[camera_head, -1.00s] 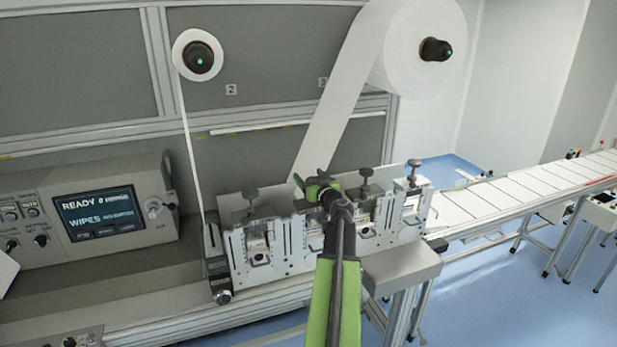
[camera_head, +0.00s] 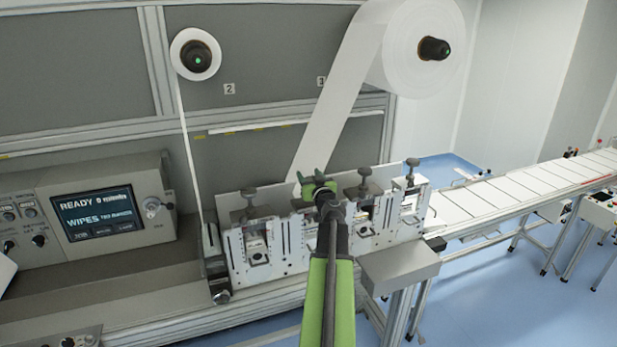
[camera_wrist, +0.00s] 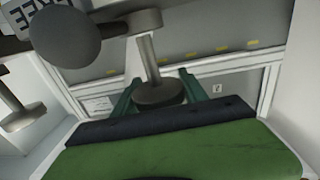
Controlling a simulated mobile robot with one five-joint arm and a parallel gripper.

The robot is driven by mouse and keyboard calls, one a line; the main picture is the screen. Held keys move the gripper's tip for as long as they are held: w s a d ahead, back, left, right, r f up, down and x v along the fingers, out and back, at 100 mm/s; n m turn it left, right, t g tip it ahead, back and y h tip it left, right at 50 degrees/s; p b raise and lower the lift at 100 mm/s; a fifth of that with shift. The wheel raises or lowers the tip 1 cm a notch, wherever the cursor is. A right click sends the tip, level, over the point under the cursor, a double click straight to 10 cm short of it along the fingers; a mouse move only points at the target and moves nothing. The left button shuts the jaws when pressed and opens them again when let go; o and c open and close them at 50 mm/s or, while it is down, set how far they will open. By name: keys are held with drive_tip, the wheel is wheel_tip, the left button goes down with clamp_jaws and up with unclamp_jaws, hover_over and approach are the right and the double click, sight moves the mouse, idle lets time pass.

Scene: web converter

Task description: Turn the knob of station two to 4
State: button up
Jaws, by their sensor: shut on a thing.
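My gripper (camera_head: 316,180) is over the row of metal slitting stations, near their middle. In the wrist view my gripper's two green fingers (camera_wrist: 158,92) close from both sides on a dark round knob (camera_wrist: 157,94) on a grey stem. In the head view my gripper and arm hide that knob. Other dark knobs stand on posts to the left (camera_head: 250,191) and to the right (camera_head: 365,173) of it. No scale or number on the held knob can be read, and I cannot tell its setting or station number from these views.
A large dark knob (camera_wrist: 65,37) is close to the wrist camera. A white web runs from a big roll (camera_head: 420,45) down behind my gripper. A narrower roll (camera_head: 195,54) hangs at left, above a control panel screen (camera_head: 95,212). A conveyor (camera_head: 520,195) extends right.

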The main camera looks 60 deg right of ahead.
drive_tip(key=m+g+h, duration=0.1)
drive_tip(key=g, duration=0.1)
drive_tip(key=m+g+h, duration=0.3)
drive_tip(key=g, duration=0.1)
drive_tip(key=shift+s+d+m+h, duration=0.3)
drive_tip(key=shift+s+m, duration=0.1)
drive_tip(key=shift+s+d+m+g+h, duration=0.1)
drive_tip(key=shift+s+m+g+h, duration=0.15)
drive_tip(key=shift+m+g+h, duration=0.5)
drive_tip(key=shift+s+m+g, duration=0.1)
drive_tip(key=shift+m+g, duration=0.15)
drive_tip(key=shift+g, duration=0.4)
drive_tip(key=o, duration=1.4)
drive_tip(key=shift+c, duration=0.2)
drive_tip(key=v, duration=1.2)
drive_tip(key=shift+r, duration=0.2)
